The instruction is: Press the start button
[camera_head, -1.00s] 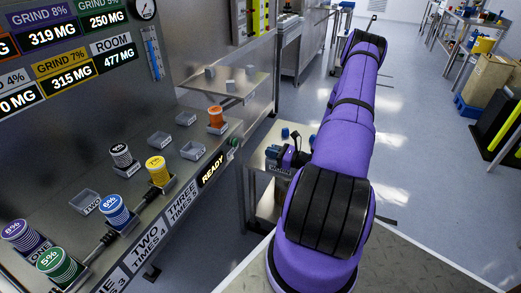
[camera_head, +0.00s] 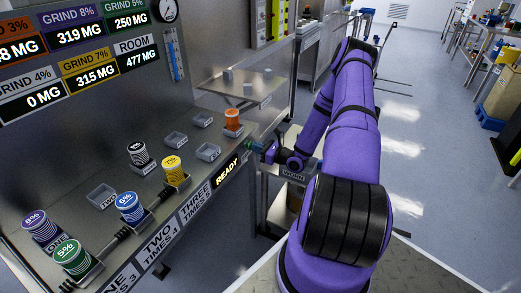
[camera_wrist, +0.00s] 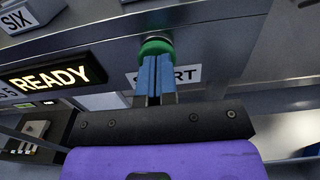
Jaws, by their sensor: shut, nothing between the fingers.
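The green start button (camera_wrist: 157,47) sits on the metal front panel at the top middle of the wrist view. The START label (camera_wrist: 187,74) below it is partly covered by my fingers. My gripper (camera_wrist: 155,58) is shut and empty, its blue fingertips right at the button's lower part. I cannot tell whether they press it. In the head view my gripper (camera_head: 257,147) reaches the bench's front edge from the right, and the button is mostly hidden there. The lit READY display (camera_wrist: 50,77) is left of the button; it also shows in the head view (camera_head: 227,171).
The sloped bench carries coloured jars, such as the orange jar (camera_head: 232,119) and yellow jar (camera_head: 173,170), with several small trays. A metal shelf (camera_head: 243,86) stands behind. A small side table (camera_head: 288,203) is below my forearm. Floor to the right is open.

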